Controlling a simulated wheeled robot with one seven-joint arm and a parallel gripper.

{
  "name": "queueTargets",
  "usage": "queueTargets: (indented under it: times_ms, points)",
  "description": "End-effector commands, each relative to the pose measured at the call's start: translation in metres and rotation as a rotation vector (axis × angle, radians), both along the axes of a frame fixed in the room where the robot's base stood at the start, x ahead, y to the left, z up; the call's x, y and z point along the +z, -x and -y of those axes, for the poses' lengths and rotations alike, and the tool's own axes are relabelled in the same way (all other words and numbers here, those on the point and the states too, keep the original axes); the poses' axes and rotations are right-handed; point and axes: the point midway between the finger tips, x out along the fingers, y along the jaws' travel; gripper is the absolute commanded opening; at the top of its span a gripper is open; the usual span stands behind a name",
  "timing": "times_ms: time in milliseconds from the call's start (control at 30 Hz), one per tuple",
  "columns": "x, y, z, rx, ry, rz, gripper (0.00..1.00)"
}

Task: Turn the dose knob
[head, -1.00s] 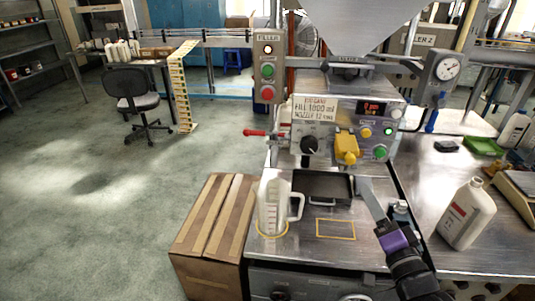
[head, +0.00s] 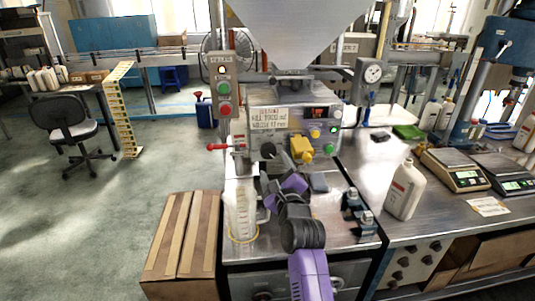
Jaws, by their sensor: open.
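The black dose knob (head: 268,151) is on the front panel of the filling machine (head: 300,122), left of the yellow nozzle block (head: 302,150). My gripper (head: 287,178) is open in front of the panel, just below and slightly right of the knob in the picture. Nothing shows between its fingers. Its dark and purple body partly hides the tray area under the nozzle. I see no contact with the knob, though the fingertips are small and hard to make out.
A clear measuring jug (head: 241,215) stands close to my arm's left. A red-handled lever (head: 217,147) sticks out left of the panel. A white bottle (head: 405,190) and scales (head: 455,170) stand on the right bench. A cardboard box (head: 180,240) is at lower left.

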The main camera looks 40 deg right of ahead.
Motion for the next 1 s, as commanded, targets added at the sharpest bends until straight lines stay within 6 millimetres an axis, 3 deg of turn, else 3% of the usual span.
queueTargets:
  times_ms: [1000]
  points:
    - [0.0, -0.067, 0.038, -0.002, -0.002, 0.0, 0.68]
